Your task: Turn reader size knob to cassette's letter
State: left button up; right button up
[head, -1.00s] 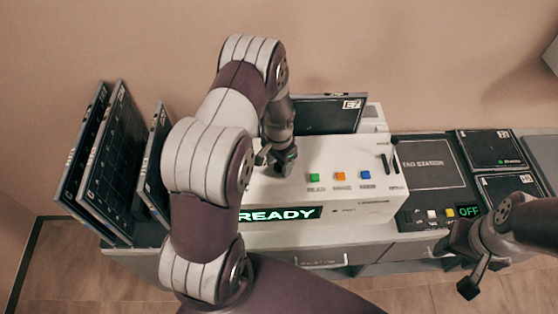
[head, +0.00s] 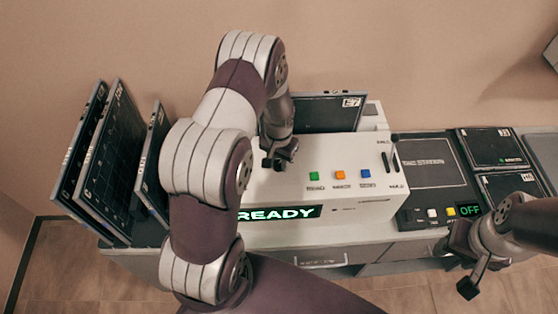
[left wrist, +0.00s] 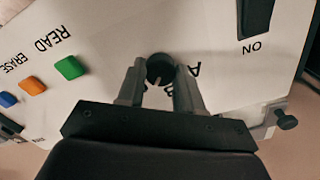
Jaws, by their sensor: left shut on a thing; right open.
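The white reader (head: 330,215) shows READY on its display. Its round dark size knob (left wrist: 160,69) shows in the left wrist view between the fingers of my left gripper (left wrist: 158,85). The letters A and B are printed beside the knob. A pale pointer mark shows on its lower part, near B. In the head view my left gripper (head: 279,160) is at the reader's top, left of the green button, and hides the knob. My right gripper (head: 462,262) is open and empty.
Green, orange and blue buttons (head: 340,174) sit right of the knob. A slider lever (head: 393,155) is farther right. Several dark cassettes (head: 110,150) stand in a rack at left. The tag station (head: 425,160) and flat cassettes (head: 492,148) lie at right.

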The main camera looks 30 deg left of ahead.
pick_arm(q)
jog(key=n+b, duration=0.1)
jog(key=n, duration=0.3)
jog(key=shift+f, duration=0.1)
jog(key=shift+n, duration=2.1)
jog(key=shift+s, duration=0.1)
jog(key=o, duration=1)
jog(key=shift+o, duration=0.2)
